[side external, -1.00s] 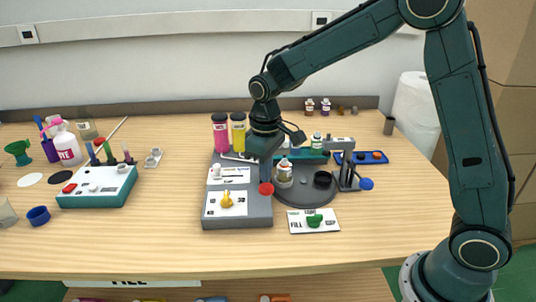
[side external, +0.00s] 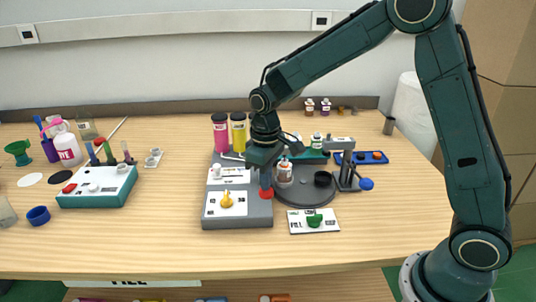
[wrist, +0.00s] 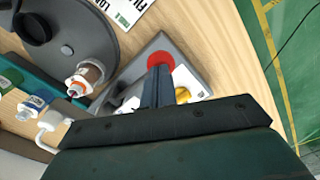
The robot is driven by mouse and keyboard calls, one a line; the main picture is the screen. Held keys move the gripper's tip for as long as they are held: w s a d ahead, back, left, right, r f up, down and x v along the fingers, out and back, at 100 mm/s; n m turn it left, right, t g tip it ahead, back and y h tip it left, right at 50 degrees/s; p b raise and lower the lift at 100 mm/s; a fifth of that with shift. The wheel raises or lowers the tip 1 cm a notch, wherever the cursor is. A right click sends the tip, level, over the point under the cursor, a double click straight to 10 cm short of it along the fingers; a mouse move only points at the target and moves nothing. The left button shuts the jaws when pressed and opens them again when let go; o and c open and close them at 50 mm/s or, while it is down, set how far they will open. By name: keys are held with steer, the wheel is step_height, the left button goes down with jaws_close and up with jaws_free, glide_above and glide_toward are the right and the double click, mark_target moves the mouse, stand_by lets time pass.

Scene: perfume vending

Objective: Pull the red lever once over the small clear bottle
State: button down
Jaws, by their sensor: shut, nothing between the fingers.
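The red lever's round knob (side external: 266,193) is at the front right of the grey dispenser (side external: 238,216). It also shows in the wrist view (wrist: 161,58), just beyond my fingertips. My gripper (side external: 266,184) points down with its fingers shut and empty, directly above the knob. The tips appear to touch the knob's top, but I cannot be sure of contact. The lever's arm is hidden. A small bottle (side external: 284,172) with a pale label stands on the dark round plate (side external: 303,198), right of my fingers; it also shows in the wrist view (wrist: 86,76).
Pink (side external: 220,133) and yellow (side external: 238,132) cylinders stand behind the dispenser. A grey press with a blue knob (side external: 366,184) is right of the plate. A card with a green piece (side external: 314,220) lies in front. A teal-and-white box (side external: 97,187) stands left; the front table is clear.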

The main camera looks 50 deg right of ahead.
steer(key=shift+f, duration=1.8)
steer(key=shift+r, duration=4.6)
